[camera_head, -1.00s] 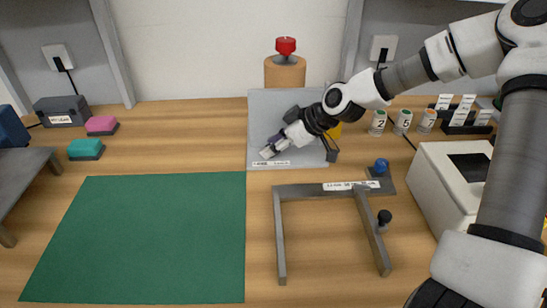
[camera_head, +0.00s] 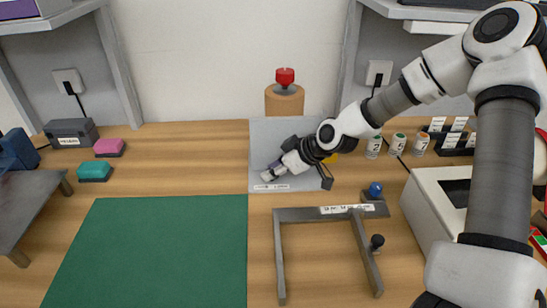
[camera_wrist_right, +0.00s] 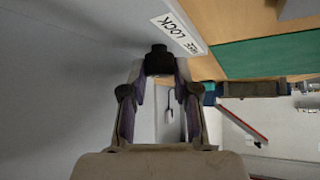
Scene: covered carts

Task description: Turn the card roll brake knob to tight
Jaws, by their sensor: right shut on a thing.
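A red knob (camera_head: 285,76) stands on a grey disc on top of a brown roll (camera_head: 285,101) at the back; which knob is the brake is not clear. My right gripper (camera_head: 268,175) is at the lower left of a grey panel (camera_head: 262,140), in front of the roll and away from the red knob. My left gripper is out of view.
A grey frame (camera_head: 278,250) with a blue knob (camera_head: 375,189) and a black knob (camera_head: 377,242) lies in front of the panel. A white box (camera_head: 425,210) stands right. Numbered jars (camera_head: 398,144) are behind it. The green mat (camera_head: 150,255) is clear.

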